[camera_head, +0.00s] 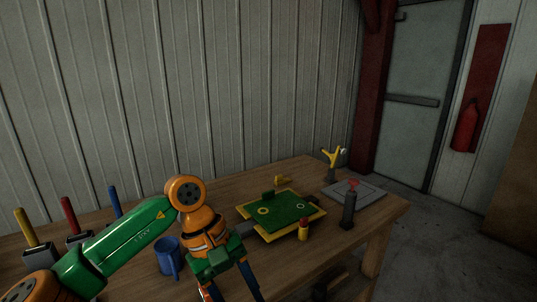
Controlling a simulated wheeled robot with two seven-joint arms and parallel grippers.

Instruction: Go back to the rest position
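My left arm, green and orange, comes in from the lower left. Its gripper (230,284) points down at the table's front edge, just right of a blue mug. Its two fingers are spread apart with nothing seen between them; the tips run close to the bottom edge of the picture. My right gripper is not in view.
The wooden table (385,213) holds a blue mug (166,259), a green board with yellow edging (283,208), a small yellow and red item (303,231), a dark upright cylinder (349,211), a grey plate (370,193) and a yellow forked piece (333,157). Coloured handles stand in holders at left.

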